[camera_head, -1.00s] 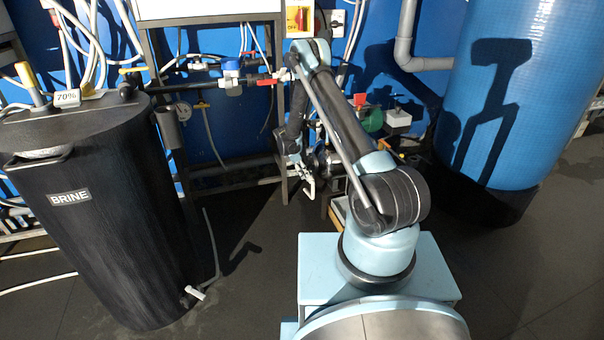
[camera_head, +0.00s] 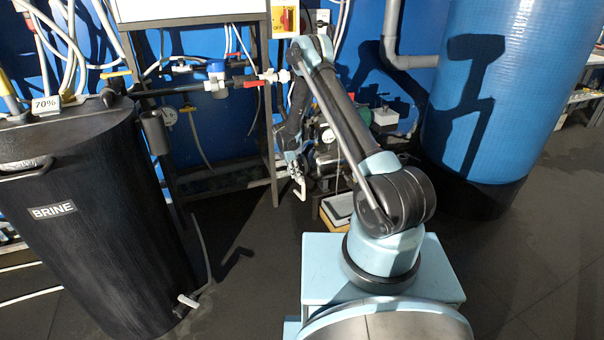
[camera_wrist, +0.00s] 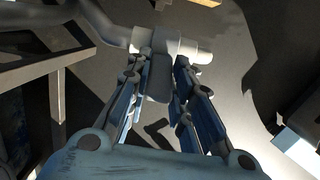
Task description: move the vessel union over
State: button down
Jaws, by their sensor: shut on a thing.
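The vessel union (camera_wrist: 190,49) is a white, pipe-like fitting with a dark block (camera_wrist: 159,80) below it in the wrist view. A grey curved pipe runs off from its left end. My gripper (camera_wrist: 159,66) has its fingers on both sides of the dark block and is shut on it. In the head view, my gripper (camera_head: 291,158) hangs at the end of the folded arm, in front of the rack. A small white bent piece (camera_head: 301,189) shows just below it. The union's details are too small to tell there.
The black brine tank (camera_head: 100,250) stands at the left, and a blue vessel (camera_head: 490,100) stands at the right. A tray (camera_head: 340,208) sits low beside my arm. Dark floor between is open.

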jog(key=shift+w+d+r+y, duration=0.15)
jog(key=shift+d+y, duration=0.1)
jog(key=shift+y, duration=0.25)
jog(key=c, duration=1.4)
grip_release()
jog(key=shift+a, duration=0.15)
